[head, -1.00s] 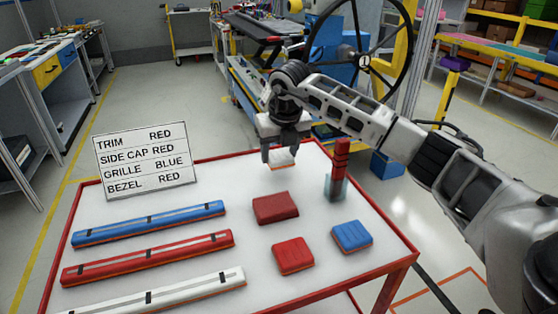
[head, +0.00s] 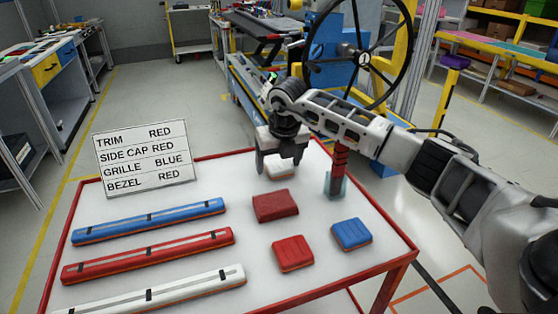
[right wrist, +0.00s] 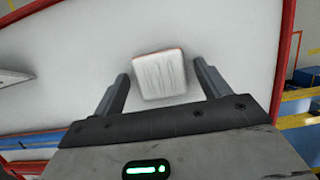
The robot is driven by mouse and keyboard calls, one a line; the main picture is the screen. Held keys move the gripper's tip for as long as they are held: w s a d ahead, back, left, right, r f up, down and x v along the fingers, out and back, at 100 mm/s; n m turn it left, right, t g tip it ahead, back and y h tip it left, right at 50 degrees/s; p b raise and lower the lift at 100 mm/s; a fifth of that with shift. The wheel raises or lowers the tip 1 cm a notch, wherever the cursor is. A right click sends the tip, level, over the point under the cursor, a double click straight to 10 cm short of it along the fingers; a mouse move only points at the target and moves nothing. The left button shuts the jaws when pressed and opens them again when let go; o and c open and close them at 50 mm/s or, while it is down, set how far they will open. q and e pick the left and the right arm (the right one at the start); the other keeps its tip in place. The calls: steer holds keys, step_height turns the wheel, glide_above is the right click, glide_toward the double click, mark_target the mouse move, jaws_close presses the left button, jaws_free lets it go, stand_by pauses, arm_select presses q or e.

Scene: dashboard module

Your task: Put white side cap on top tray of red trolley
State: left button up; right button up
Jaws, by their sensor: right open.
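The white side cap (head: 282,172) lies on the white top tray of the red-edged trolley (head: 205,205), near its far edge. It is a small block with an orange lower edge. My right gripper (head: 279,167) is open just above and around it. In the right wrist view the cap (right wrist: 159,76) shows ahead of and between the open fingers of the right gripper (right wrist: 161,70), with a gap on both sides. Part of the cap's far side is hidden by the gripper in the head view. My left gripper is not in view.
A dark red block (head: 275,206), a red block (head: 293,253) and a blue block (head: 351,234) lie nearer. A clear holder with red pieces (head: 337,180) stands right of the cap. Blue, red and white strips (head: 150,257) and a sign (head: 146,158) occupy the left.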

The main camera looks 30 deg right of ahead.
steer(key=shift+r, duration=0.3)
steer(key=v, duration=1.1)
steer(key=shift+r, duration=0.4)
